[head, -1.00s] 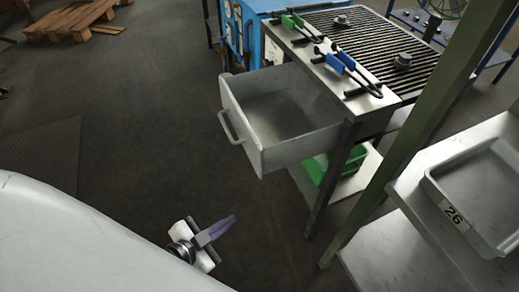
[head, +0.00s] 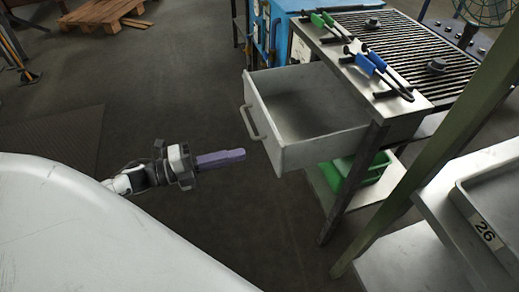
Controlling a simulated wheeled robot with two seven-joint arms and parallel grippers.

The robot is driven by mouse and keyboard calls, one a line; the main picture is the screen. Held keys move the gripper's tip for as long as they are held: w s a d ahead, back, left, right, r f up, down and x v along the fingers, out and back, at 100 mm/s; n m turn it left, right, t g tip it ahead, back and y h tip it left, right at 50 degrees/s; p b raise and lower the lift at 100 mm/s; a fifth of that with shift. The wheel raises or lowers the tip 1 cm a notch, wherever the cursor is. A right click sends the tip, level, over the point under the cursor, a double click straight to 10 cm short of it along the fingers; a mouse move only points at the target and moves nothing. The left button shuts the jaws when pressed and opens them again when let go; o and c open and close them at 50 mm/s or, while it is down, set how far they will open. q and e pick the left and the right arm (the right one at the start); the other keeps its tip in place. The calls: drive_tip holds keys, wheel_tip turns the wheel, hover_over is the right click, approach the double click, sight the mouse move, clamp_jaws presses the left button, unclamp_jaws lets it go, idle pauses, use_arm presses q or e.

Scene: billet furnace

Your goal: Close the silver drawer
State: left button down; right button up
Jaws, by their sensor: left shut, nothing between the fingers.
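The silver drawer (head: 318,146) is pulled well out of the left side of the metal table (head: 342,52) and looks empty inside. Its bar handle (head: 251,123) is on the front face, toward the left. My left gripper (head: 240,154) is left of the drawer, with its purple fingers shut and empty, pointing right toward the front face. In the picture the fingertips lie just below the handle; a gap to the drawer shows. My right gripper is out of view.
Green-handled and blue-handled tongs (head: 377,62) lie on the tabletop beside a grate (head: 435,45). A green bin (head: 352,170) sits on the shelf below. A green post (head: 425,150) and a grey tray (head: 492,205) marked 26 stand at the right.

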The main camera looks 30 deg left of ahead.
sight(273, 147)
use_arm(q)
drive_tip(key=x, duration=0.7)
drive_tip(key=shift+w, duration=0.1)
